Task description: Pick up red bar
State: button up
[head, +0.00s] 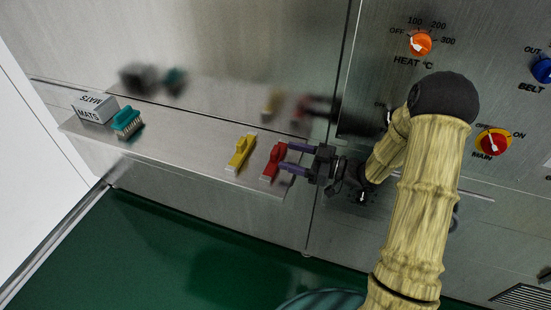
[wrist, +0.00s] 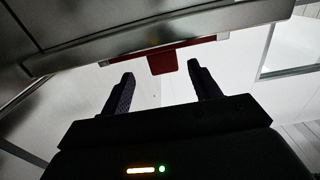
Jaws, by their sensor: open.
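The red bar (head: 274,160) is at the right end of a narrow metal shelf, on a pale base. My gripper (head: 284,156) reaches in from the right, with its two purple fingers pointing left at the red bar. The fingertips are at or very close to its right side; I cannot tell if they touch. In the wrist view, a red tab of the bar (wrist: 163,63) shows beyond and between the tips of my open gripper (wrist: 160,71). Nothing is held between the fingers.
The shelf (head: 195,150) also holds a yellow bar (head: 240,153) just left of the red one, a teal brush (head: 127,121) and a white MATS box (head: 93,107). A metal wall stands behind.

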aim_at(278, 154)
jog(key=shift+s+x, duration=0.2)
jog(key=shift+x, duration=2.3)
jog(key=shift+a, duration=0.15)
jog(key=c, duration=1.1)
